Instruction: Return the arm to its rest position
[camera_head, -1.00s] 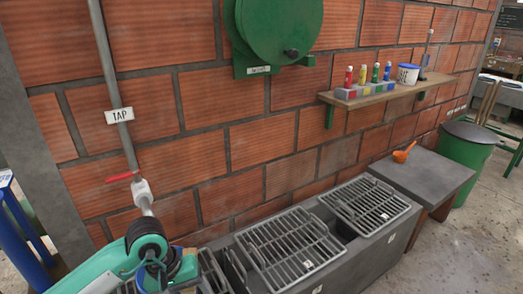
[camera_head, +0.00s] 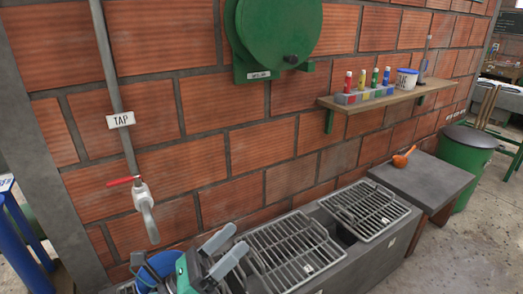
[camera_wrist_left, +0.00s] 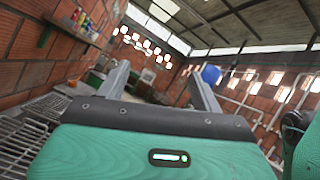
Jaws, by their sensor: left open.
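My left gripper (camera_head: 223,256) is at the bottom of the head view, in front of the left end of the grated trough. Its two grey fingers are apart with nothing between them. In the left wrist view the open fingers (camera_wrist_left: 160,85) point out into the room, with the brick wall at the left. My right gripper is not in the head view.
A tap (camera_head: 142,205) with a red lever hangs on the brick wall, above a blue container (camera_head: 160,266). Metal grates (camera_head: 290,250) cover the trough. A shelf (camera_head: 390,95) holds coloured bottles and a white tub (camera_head: 406,78). An orange scoop (camera_head: 402,157) lies on a grey slab (camera_head: 425,180).

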